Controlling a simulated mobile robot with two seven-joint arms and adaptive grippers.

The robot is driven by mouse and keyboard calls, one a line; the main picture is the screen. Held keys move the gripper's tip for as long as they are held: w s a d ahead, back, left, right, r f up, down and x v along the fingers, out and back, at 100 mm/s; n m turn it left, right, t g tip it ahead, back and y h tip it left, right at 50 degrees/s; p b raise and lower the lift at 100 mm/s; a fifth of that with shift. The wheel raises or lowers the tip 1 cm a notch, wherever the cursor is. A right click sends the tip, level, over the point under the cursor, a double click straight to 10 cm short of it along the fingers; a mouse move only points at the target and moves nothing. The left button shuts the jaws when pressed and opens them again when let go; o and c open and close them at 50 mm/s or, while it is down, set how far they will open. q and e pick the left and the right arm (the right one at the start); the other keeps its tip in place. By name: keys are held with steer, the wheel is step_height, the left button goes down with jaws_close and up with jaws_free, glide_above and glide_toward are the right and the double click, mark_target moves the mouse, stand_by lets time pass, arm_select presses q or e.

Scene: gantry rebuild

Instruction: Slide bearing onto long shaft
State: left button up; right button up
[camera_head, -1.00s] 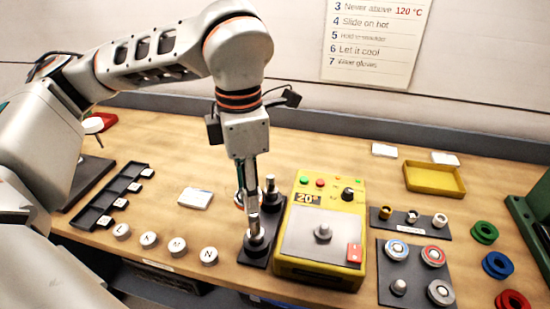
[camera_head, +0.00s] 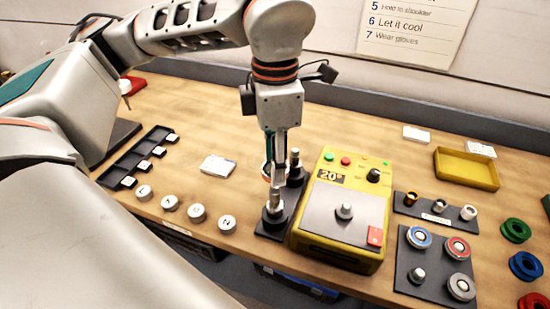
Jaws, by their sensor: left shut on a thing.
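My left gripper (camera_head: 274,165) points down over the black shaft stand (camera_head: 264,226). It is shut on a bearing (camera_head: 266,171), of which only a pale ring edge shows beside the fingers. A metal shaft (camera_head: 274,204) stands upright at the front of the stand, just below the fingertips. A second shaft (camera_head: 296,167) stands behind it, to the right. I cannot tell from this angle which shaft is longer, or whether the bearing touches the front one. My right gripper is not in view.
The yellow heater (camera_head: 338,252) stands close right of the stand. A dark mat (camera_head: 437,268) holds blue, red and grey-ringed bearings and a bare peg. A yellow tray (camera_head: 466,168) lies behind. White round pieces (camera_head: 197,213) and a black rack (camera_head: 118,170) are at left.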

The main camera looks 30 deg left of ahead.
arm_select(q)
steer(key=shift+f, duration=0.4)
steer(key=shift+f+b, duration=0.35)
steer(key=shift+b, duration=0.1)
steer(key=shift+f, duration=0.2)
steer(key=shift+f+b, duration=0.5)
steer(key=shift+f, duration=0.05)
steer(key=shift+f+b, duration=0.35)
steer(key=shift+f, duration=0.1)
steer(key=shift+f+b, duration=0.45)
steer(key=shift+f, duration=0.1)
steer(key=o, duration=1.2)
steer(key=shift+o, duration=0.2)
